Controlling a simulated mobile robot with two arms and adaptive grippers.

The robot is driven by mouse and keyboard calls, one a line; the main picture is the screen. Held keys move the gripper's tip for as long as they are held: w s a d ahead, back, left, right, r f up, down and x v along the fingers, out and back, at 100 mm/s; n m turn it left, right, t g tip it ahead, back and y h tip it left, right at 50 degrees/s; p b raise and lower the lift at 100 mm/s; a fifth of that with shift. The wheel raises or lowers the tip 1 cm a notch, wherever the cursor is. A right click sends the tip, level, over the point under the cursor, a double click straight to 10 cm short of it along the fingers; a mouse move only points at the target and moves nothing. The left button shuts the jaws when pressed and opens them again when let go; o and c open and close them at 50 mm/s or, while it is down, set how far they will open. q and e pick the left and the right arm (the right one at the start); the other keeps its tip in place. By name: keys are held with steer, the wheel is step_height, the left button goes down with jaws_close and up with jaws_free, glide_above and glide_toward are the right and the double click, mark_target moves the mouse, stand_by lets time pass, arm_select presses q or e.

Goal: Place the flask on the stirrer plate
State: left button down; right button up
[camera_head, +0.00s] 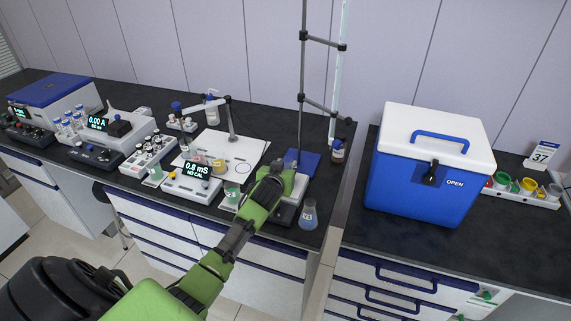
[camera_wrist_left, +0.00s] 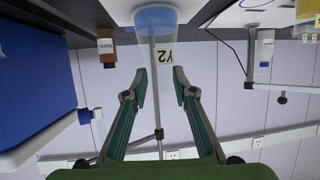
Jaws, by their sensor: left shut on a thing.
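My left gripper (camera_head: 281,168) is over the bench beside the stand, its fingers mostly hidden in the head view. In the left wrist view the picture is upside down, and the fingers (camera_wrist_left: 160,88) are shut on a clear flask (camera_wrist_left: 157,18) with blue liquid and a Y2 label. The held flask is hidden behind my gripper in the head view. The stirrer plate (camera_head: 284,214) looks to be the pale and dark device under my gripper, partly covered by it. I cannot tell whether the flask touches it. My right gripper is not in view.
Another flask with blue liquid (camera_head: 308,217) stands near the bench edge. A tall stand (camera_head: 303,80), a brown bottle (camera_head: 338,152) and a blue cooler box (camera_head: 425,185) are to the right.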

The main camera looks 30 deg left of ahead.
arm_select(q)
steer(key=shift+f, duration=0.1)
steer(key=c, duration=1.7)
jaws_free()
steer(key=shift+r, duration=0.2)
steer(key=shift+s+d+r, duration=0.1)
steer(key=shift+s+d, duration=0.1)
steer(key=shift+s, duration=0.35)
steer(key=b+v, duration=0.1)
steer(key=v, duration=1)
steer(key=shift+b, duration=0.35)
steer(key=shift+w, duration=0.1)
